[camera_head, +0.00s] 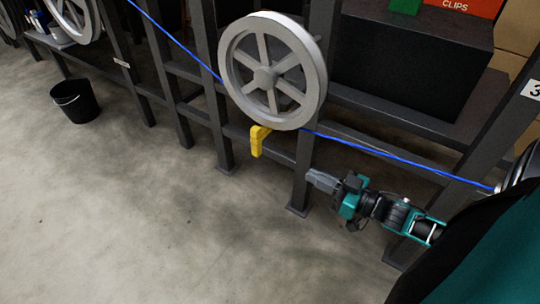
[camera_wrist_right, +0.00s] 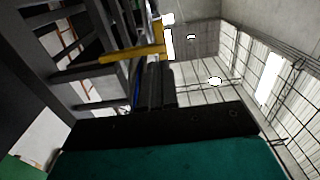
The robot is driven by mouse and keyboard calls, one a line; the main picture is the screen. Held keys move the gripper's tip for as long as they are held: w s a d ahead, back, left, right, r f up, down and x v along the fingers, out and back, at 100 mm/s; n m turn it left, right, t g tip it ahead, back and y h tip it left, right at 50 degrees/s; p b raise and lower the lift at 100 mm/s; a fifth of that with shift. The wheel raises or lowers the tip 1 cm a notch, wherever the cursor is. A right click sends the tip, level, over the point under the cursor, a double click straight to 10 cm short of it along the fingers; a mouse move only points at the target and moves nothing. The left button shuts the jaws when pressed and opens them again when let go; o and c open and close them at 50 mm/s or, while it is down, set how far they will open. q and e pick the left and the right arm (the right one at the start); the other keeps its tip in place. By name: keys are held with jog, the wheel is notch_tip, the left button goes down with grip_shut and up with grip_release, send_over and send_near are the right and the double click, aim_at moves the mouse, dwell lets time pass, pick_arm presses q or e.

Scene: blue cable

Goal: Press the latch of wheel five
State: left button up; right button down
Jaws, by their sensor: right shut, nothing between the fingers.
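A grey spoked wheel (camera_head: 272,70) is mounted on the dark rack in the head view; no number shows on it. A yellow latch (camera_head: 258,140) hangs just below its rim; it also shows in the right wrist view (camera_wrist_right: 130,53), beyond the fingertips. The blue cable (camera_head: 390,155) runs from the upper left to the wheel and on to the lower right. My right gripper (camera_head: 314,180) is shut and empty, to the right of and lower than the latch in the head view, apart from it. My left gripper is not in view.
A dark rack post (camera_head: 302,165) stands between the latch and my right gripper in the picture. A black bucket (camera_head: 76,101) stands on the floor at left. A black box (camera_head: 410,70) sits on the rack. The concrete floor (camera_head: 130,210) in front is clear.

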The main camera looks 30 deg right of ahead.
aim_at(259, 151)
jog(key=b+x, duration=0.2)
jog(key=x, duration=1.1)
jog(key=shift+w+a, duration=0.2)
jog(key=shift+w, duration=0.1)
jog(key=shift+a, duration=0.1)
